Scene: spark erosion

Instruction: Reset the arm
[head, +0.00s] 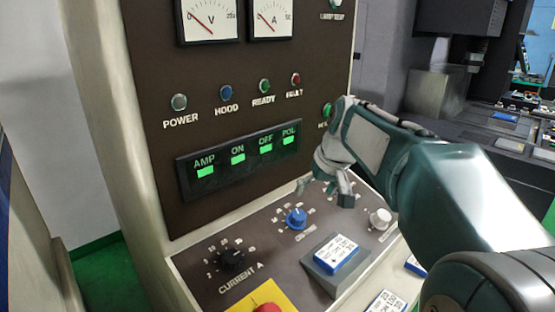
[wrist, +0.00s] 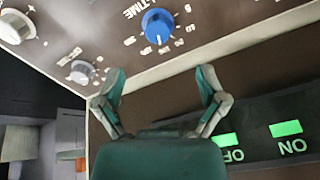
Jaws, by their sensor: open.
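My arm reaches in from the right of the head view, bent at the elbow, with its teal links in front of the control panel (head: 150,130). My gripper (head: 325,192) points down above the sloping console, behind and right of the blue knob (head: 296,218). In the wrist view my gripper (wrist: 160,76) has its two fingers spread with nothing between them. The blue knob (wrist: 158,25) shows beyond the fingertips, apart from them.
A black knob (head: 232,260), a white knob (head: 380,218), a blue-and-white block (head: 337,253) and a red button (head: 267,308) are on the console. A lit display (head: 238,162) and two gauges (head: 208,18) are on the upright panel. Machinery (head: 500,130) stands behind at right.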

